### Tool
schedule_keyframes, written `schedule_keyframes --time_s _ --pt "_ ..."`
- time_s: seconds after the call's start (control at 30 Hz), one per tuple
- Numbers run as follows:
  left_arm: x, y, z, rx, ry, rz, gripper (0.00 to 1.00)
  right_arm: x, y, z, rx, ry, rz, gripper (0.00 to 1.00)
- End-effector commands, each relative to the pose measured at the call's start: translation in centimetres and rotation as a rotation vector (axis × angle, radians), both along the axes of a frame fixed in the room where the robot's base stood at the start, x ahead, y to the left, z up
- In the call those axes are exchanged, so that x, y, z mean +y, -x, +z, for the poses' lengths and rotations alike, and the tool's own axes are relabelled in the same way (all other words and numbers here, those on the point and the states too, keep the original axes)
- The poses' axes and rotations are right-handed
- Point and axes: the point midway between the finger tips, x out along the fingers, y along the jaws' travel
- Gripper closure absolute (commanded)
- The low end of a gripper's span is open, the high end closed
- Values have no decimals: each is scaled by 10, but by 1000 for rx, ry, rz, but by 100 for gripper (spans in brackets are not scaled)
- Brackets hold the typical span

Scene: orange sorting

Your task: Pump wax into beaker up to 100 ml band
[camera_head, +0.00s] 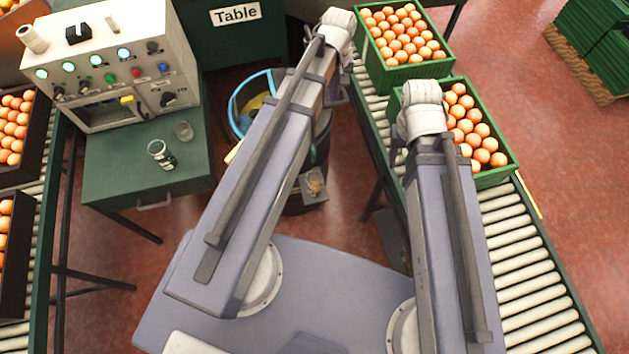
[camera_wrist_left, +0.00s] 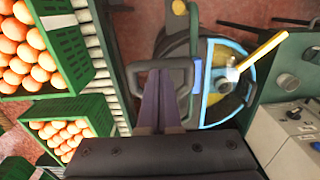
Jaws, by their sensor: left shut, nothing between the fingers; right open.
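A glass vessel with dark and white markings (camera_head: 161,154) stands on the green cabinet; its fill level is too small to read. A small clear glass (camera_head: 184,130) stands beside it. A drum with a blue rim (camera_head: 238,97) stands right of the cabinet, partly behind my left arm. In the left wrist view the blue-rimmed drum (camera_wrist_left: 207,85) is right of my left gripper, with a yellow bar handle (camera_wrist_left: 263,52) across it.
A control box (camera_head: 110,70) with lit buttons stands on the cabinet (camera_head: 120,185). A roller conveyor (camera_head: 515,265) with green crates of oranges (camera_head: 505,165) runs along the right. Dark crates of oranges (camera_head: 25,165) line the left. A green "Table" sign block (camera_head: 215,45) stands behind.

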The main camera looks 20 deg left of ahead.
Motion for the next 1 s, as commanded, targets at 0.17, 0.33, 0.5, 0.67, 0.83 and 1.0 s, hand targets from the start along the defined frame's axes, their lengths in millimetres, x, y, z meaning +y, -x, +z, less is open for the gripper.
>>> schedule_keyframes --time_s 0.17,0.33,0.5,0.67,0.83,1.0 --pt "0 0 43 0 0 0 100 0 0 43 0 0 1 50" --pt "0 0 74 0 0 0 100 0 0 74 0 0 2 50" --pt "0 0 99 0 0 0 100 0 0 99 0 -1 -2 50" --pt "0 0 97 0 0 0 100 0 0 97 0 -1 -3 50" --pt "0 0 96 0 0 0 100 0 0 96 0 -1 -3 50" --pt "0 0 96 0 0 0 100 0 0 96 0 -1 -3 50"
